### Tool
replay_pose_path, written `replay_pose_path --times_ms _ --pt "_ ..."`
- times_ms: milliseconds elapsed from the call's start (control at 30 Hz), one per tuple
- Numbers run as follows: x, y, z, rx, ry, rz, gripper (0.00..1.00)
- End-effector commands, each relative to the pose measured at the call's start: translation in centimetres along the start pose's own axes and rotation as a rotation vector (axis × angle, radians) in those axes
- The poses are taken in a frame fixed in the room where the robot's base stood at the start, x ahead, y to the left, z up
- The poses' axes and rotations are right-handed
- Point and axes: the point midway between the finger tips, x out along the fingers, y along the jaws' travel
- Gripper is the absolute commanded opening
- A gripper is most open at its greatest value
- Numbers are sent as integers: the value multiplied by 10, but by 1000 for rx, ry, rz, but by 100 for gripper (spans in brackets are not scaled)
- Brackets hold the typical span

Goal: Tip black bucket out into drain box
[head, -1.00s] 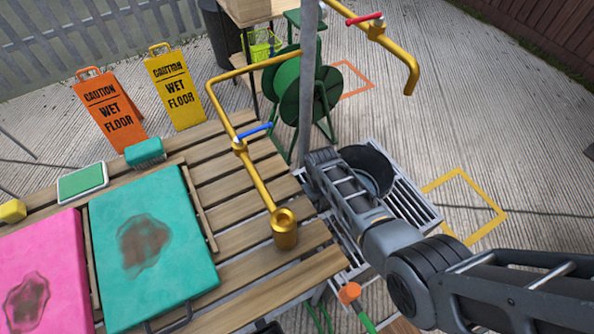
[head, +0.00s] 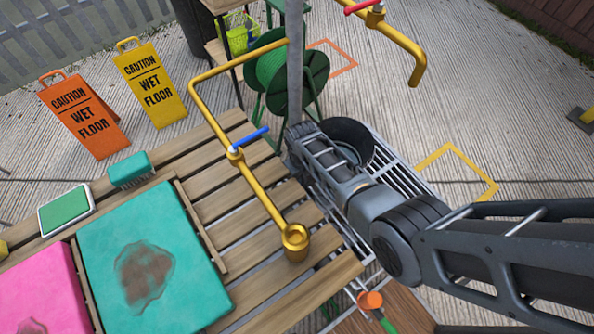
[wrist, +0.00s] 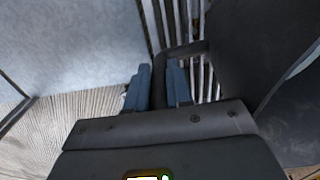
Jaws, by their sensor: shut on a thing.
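The black bucket (head: 374,142) is beyond my arm in the head view, at the back end of the drain box, its dark round opening partly hidden by my arm. The drain box (head: 402,180) has a grey slatted top, and the bucket is over it. I cannot tell whether they touch. In the wrist view my gripper (wrist: 160,82) is shut on a dark bar of the bucket, seemingly its handle. The bucket's dark side (wrist: 250,45) fills the right, with the drain box slats (wrist: 183,22) behind. The bucket's contents are not visible.
A grey post (head: 294,70) stands close behind my wrist. A yellow pipe (head: 262,190) with a blue lever rises from the slatted wooden table (head: 215,180) on the left. Another yellow pipe (head: 400,38) hangs overhead. A green hose reel (head: 285,75) stands behind. Floor at right is open.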

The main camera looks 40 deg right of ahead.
Motion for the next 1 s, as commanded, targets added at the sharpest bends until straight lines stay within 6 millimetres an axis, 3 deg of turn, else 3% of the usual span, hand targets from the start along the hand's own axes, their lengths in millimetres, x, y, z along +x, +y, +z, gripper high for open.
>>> replay_pose_path --times_ms 267,1000 --pt "5 0 1 0 -2 -1 0" --pt "47 0 2 -1 -11 4 0"
